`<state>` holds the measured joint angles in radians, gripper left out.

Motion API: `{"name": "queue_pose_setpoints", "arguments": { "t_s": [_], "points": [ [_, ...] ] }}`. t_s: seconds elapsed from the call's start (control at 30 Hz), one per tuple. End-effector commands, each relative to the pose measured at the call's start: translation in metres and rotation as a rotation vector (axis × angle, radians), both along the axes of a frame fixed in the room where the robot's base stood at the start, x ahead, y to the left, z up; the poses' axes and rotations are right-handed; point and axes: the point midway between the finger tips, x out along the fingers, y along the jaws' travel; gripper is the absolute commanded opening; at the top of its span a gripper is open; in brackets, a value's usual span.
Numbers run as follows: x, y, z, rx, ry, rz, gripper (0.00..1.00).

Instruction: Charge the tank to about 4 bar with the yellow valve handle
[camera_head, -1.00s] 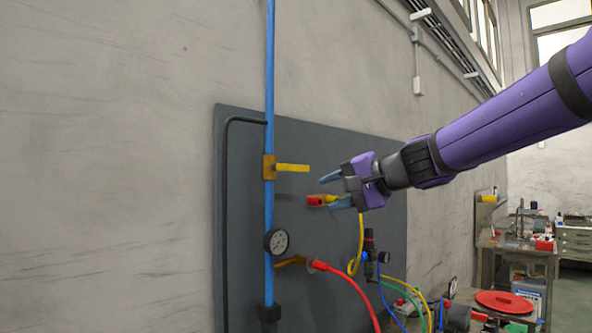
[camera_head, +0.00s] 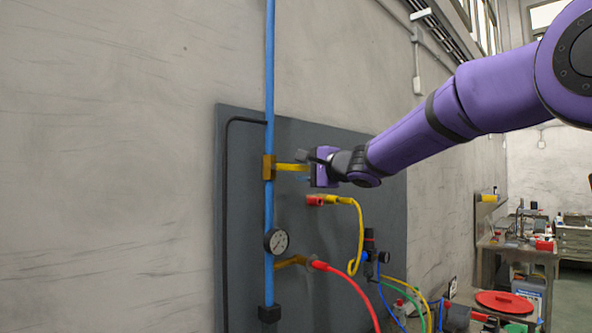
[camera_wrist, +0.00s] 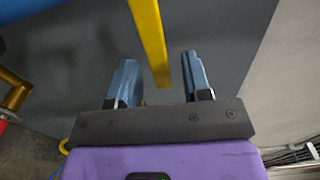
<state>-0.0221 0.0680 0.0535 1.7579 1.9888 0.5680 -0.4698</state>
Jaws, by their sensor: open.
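The yellow valve handle (camera_head: 290,167) sticks out to the right, level, from a brass valve body (camera_head: 269,168) on the vertical blue pipe (camera_head: 269,80). My gripper (camera_head: 308,162) is at the handle's free end. In the wrist view the handle (camera_wrist: 150,40) reaches down between the two blue fingers of my gripper (camera_wrist: 160,80), which are open with a gap on both sides. A round gauge (camera_head: 277,241) with a white face sits lower on the pipe. Its reading is too small to tell. No tank is recognisable in view.
A yellow hose (camera_head: 358,230) with a red-ended fitting (camera_head: 315,200) hangs just below my gripper. A red hose (camera_head: 350,280) leaves a lower brass fitting (camera_head: 290,262). The grey panel (camera_head: 340,135) is close behind. A workbench (camera_head: 515,245) stands far right.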

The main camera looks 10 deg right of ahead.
Motion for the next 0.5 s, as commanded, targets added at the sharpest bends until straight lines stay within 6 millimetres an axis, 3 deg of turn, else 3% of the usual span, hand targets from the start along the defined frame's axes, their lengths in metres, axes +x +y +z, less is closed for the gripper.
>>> {"name": "queue_pose_setpoints", "arguments": {
  "t_s": [0.2,0.5],
  "points": [
    [0.022,0.015,0.0,-0.001,-0.001,0.001,0.45],
    [0.028,0.019,0.0,-0.001,0.0,-0.001,0.45]
  ]
}}
